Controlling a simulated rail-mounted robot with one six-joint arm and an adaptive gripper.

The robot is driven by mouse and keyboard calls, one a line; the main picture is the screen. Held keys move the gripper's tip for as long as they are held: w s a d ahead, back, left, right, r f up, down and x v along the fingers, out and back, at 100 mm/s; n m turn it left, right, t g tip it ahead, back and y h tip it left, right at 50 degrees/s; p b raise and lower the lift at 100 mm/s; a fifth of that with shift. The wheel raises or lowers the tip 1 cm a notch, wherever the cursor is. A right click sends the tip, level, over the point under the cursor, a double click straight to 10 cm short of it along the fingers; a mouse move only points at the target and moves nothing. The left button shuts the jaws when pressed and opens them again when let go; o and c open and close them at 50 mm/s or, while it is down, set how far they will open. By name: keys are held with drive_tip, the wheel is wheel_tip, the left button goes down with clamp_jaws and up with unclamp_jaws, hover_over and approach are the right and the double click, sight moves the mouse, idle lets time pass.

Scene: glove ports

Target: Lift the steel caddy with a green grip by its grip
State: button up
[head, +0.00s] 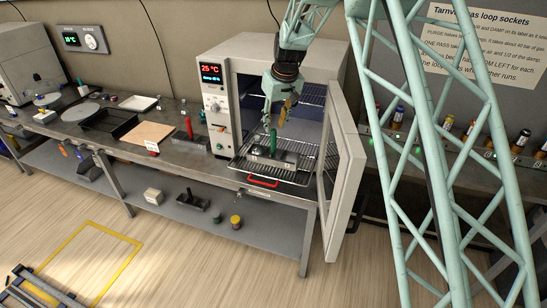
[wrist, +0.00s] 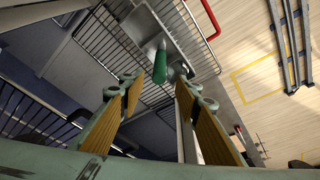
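The steel caddy (head: 288,160) with its upright green grip (head: 273,141) stands on the pulled-out wire rack of the open oven. In the wrist view, the green grip (wrist: 162,65) rises from the steel caddy (wrist: 152,27), beyond and roughly between my fingertips. My gripper (head: 281,117) hangs just above the grip, fingers pointing down. Its two yellow-padded fingers (wrist: 160,84) are apart in the wrist view, with nothing clamped between them. I cannot tell the exact gap between fingertips and grip.
The oven door (head: 343,180) stands open to the right of the rack (head: 243,166), which has a red front handle (head: 263,182). A red-gripped caddy (head: 190,141) sits on the bench to the left. Another dark-gripped caddy (head: 193,202) is on the lower shelf.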

sight(274, 130)
drive_tip(key=shift+x, duration=2.5)
drive_tip(key=shift+w, duration=0.1)
clamp_jaws()
